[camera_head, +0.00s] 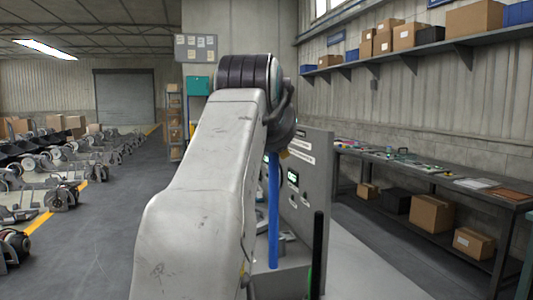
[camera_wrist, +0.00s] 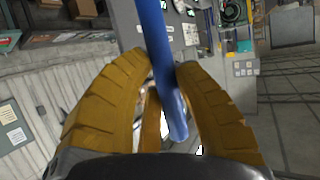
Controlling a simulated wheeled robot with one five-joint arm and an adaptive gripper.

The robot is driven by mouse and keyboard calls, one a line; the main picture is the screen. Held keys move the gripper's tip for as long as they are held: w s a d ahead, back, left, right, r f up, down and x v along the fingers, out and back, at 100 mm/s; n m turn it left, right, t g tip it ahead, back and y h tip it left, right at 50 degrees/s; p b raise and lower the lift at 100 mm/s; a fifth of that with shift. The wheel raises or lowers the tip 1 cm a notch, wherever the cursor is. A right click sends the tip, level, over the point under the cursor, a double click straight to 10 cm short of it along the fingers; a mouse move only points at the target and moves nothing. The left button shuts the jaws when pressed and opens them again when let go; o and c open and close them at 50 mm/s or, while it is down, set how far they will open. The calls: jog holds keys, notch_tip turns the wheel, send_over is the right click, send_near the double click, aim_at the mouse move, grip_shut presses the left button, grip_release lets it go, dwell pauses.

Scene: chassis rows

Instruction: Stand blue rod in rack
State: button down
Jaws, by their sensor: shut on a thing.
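The blue rod (camera_head: 273,210) hangs close to upright beside my arm in the head view. In the head view my gripper (camera_head: 284,154) is mostly hidden behind my arm, with only a bit of yellow showing. I cannot clearly make out the rack; a dark upright rod (camera_head: 317,255) with green near its foot stands to the right of the blue rod.
A grey cabinet (camera_head: 318,180) with small displays stands just right of the rod. A long workbench (camera_head: 430,172) runs along the right wall, with boxes below and a loaded shelf (camera_head: 430,48) above. Rows of chassis (camera_head: 60,185) fill the left floor, with a clear aisle beside them.

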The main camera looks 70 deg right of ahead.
notch_tip(320, 180, down, 17)
jog(key=s+a+b, duration=0.1)
jog(key=a, duration=0.1)
jog(key=shift+s+a+f, duration=0.15)
jog(key=shift+a, duration=0.1)
dwell(1.7)
jog(key=c, duration=1.1)
grip_release()
jog(key=shift+o, duration=0.8)
jog(key=shift+f, duration=0.2)
jog(key=v, duration=1.2)
